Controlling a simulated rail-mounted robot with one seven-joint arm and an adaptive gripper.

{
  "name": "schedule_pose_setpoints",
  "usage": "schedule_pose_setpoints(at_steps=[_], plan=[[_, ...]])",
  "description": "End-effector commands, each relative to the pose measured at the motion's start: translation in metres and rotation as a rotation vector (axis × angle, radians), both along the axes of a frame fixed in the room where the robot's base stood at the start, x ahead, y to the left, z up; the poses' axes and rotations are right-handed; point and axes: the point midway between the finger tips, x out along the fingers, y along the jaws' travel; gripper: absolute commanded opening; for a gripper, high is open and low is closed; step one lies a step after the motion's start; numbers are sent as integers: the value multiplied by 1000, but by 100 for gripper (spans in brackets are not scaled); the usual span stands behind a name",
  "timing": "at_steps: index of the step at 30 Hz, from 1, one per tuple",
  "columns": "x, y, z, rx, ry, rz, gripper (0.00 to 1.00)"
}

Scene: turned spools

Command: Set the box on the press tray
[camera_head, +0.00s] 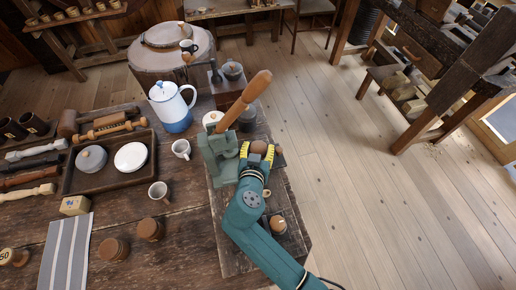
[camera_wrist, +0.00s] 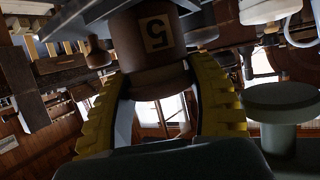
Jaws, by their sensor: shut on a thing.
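My gripper (camera_head: 258,152), with yellow ribbed fingers, is shut on a round brown turned wooden box (camera_head: 259,148). In the wrist view a flat green round part, seemingly of the press (camera_wrist: 284,101), shows at the right, apart from the box. I cannot clearly make out the press tray in the head view.
A white and blue pot (camera_head: 172,107), mugs (camera_head: 181,149) and a dark tray (camera_head: 140,179) with two round lids stand left of the press. Two brown round boxes (camera_head: 150,230) are at front left. A small round piece (camera_head: 278,224) lies beside my arm. Floor is clear at right.

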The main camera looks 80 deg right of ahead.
Motion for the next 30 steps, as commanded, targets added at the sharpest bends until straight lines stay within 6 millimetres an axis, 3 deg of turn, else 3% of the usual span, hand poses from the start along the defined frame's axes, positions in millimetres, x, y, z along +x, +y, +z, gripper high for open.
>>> schedule_pose_setpoints(at_steps=[4, 5, 7, 18, 30], plan=[[0, 0, -4, 0, 0, 0, 20], [0, 0, -4, 0, 0, 0, 59], [0, 0, -2, 0, 1, 0, 68], [0, 3, 3, 0, 1, 2, 68], [-8, 89, 39, 1, 2, 5, 68]])
